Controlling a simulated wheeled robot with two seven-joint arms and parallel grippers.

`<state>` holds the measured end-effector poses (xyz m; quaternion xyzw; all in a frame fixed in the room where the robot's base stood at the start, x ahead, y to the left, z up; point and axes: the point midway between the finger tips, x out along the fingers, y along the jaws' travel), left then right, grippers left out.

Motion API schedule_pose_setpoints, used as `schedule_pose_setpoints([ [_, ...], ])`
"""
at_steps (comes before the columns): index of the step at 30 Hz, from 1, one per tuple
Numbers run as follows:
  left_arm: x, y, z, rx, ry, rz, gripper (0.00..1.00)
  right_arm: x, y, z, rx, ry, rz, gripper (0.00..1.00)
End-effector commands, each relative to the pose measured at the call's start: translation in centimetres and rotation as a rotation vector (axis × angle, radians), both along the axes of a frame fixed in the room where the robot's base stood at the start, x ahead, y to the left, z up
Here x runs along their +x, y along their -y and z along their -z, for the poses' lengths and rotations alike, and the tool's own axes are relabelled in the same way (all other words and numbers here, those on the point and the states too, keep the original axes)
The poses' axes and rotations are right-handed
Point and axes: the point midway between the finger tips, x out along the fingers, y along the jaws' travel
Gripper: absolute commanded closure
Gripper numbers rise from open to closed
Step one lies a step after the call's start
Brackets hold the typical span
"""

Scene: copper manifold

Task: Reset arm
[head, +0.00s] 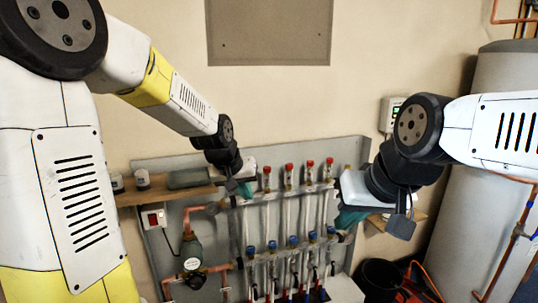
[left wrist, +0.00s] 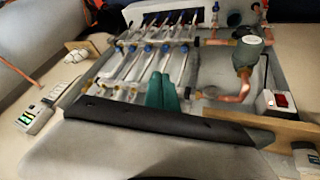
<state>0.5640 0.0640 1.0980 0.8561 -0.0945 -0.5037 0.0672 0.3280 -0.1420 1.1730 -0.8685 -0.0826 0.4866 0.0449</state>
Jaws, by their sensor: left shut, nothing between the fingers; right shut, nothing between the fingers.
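The copper manifold (head: 290,240) is mounted on a grey backboard, with red-capped tubes on its upper rail and blue caps on its lower rail. My left gripper (head: 246,189) is at the manifold's upper left, in front of the upper rail. Its teal fingers are shut and empty; they also show together in the left wrist view (left wrist: 162,92). My right gripper (head: 347,219) is at the manifold's right end, its teal fingers partly hidden by my right wrist. It is shut and empty. I cannot tell whether either gripper touches the pipes.
A wooden shelf (head: 140,196) with small items is at the left, above a red switch (head: 153,218) and a pump (head: 193,256). A wall controller (head: 392,113) and a large grey tank (head: 490,85) stand at the right. A black bucket (head: 381,277) sits below right.

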Motion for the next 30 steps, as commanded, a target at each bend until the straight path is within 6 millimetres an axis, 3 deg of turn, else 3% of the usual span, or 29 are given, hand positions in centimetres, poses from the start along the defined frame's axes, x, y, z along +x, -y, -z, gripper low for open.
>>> schedule_pose_setpoints([
  [1, -2.1, -1.1, -1.9, 0.011, 0.015, -0.003, 1.0, 0.0, 0.0, 0.0, 0.0, 0.0, 0.0, 1.0],
  [6, -9.1, -4.1, -5.8, 0.04, 0.029, -0.008, 1.0, 0.0, 0.0, 0.0, 0.0, 0.0, 0.0, 1.0],
  [12, -17.4, -6.6, -7.7, 0.052, 0.041, -0.009, 1.0, 0.0, 0.0, 0.0, 0.0, 0.0, 0.0, 1.0],
  [15, -20.4, -7.3, -7.8, 0.051, 0.043, -0.006, 1.0, 0.0, 0.0, 0.0, 0.0, 0.0, 0.0, 1.0],
  [21, -23.4, -7.8, -7.5, 0.049, 0.044, -0.003, 1.0, 0.0, 0.0, 0.0, 0.0, 0.0, 0.0, 1.0],
  [30, -23.6, -7.8, -7.5, 0.049, 0.043, -0.002, 1.0, 0.0, 0.0, 0.0, 0.0, 0.0, 0.0, 1.0],
])
